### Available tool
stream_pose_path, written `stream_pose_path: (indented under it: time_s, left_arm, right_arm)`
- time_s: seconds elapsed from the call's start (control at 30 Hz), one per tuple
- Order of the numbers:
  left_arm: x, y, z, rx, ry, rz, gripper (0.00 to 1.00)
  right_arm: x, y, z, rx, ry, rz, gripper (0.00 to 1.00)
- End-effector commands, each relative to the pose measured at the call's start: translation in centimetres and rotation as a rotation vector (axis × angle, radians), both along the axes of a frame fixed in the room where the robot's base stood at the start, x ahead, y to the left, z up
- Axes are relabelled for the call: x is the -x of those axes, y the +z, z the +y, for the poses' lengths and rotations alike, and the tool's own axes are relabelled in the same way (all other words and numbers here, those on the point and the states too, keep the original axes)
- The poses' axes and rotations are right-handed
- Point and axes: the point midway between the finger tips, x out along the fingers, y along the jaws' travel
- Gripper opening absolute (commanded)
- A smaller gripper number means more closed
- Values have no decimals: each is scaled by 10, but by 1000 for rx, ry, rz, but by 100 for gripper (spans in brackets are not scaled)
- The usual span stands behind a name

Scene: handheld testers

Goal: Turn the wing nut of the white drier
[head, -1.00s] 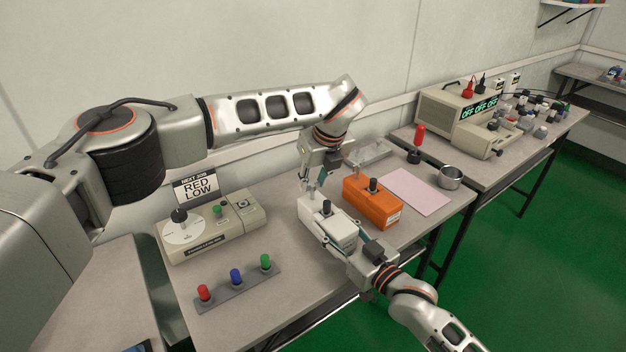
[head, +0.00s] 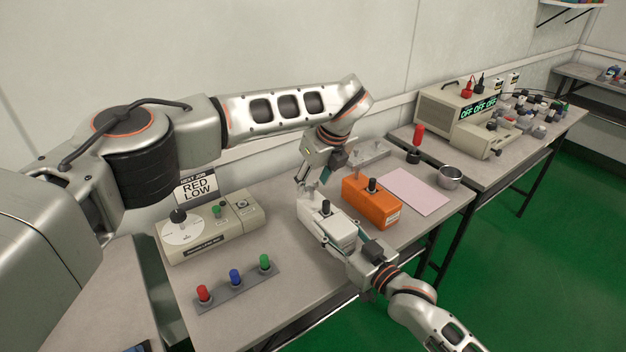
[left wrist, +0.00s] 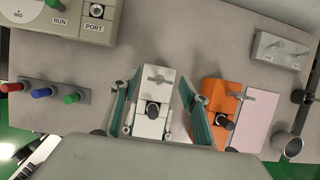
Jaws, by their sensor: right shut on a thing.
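The white drier (head: 341,229) is a small white box with a black knob, on the bench left of the orange box. In the left wrist view the drier (left wrist: 150,127) shows its metal wing nut (left wrist: 158,79) at its far end. My left gripper (head: 311,187) is above that end, pointing down. In the left wrist view its teal-padded fingers (left wrist: 158,76) are spread on either side of the wing nut, apart from it. My right gripper (head: 343,245) reaches in from the lower right and is shut on the near part of the drier's body. In the head view the wing nut is hard to make out.
The orange box (head: 371,201) stands close on the right, with a pink sheet (head: 414,191) and metal cup (head: 450,177) beyond. A beige dial unit (head: 209,229) and a rack of coloured plugs (head: 238,288) stand left. Bare bench lies between rack and drier.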

Motion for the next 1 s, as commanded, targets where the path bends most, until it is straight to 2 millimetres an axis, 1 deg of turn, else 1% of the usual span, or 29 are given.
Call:
stream_pose_path:
  time_s: [0.27,0.37,0.47,0.8,0.9,1.0]
  left_arm:
    - [-1,2,0,0,-1,-3,44]
    - [0,7,-1,0,-1,-4,44]
    - [4,19,-4,1,-3,-6,44]
    - [25,81,-20,0,-2,-6,44]
    - [30,95,-23,-1,-1,-6,44]
    - [33,105,-25,0,-1,-4,44]
  right_arm:
    - [0,1,0,-1,0,-1,24]
    - [0,1,0,-1,0,-1,24]
    - [0,1,0,-1,0,-1,24]
    - [0,1,0,-1,0,-1,24]
    - [0,1,0,-1,0,0,24]
    - [0,1,0,-1,0,-1,24]
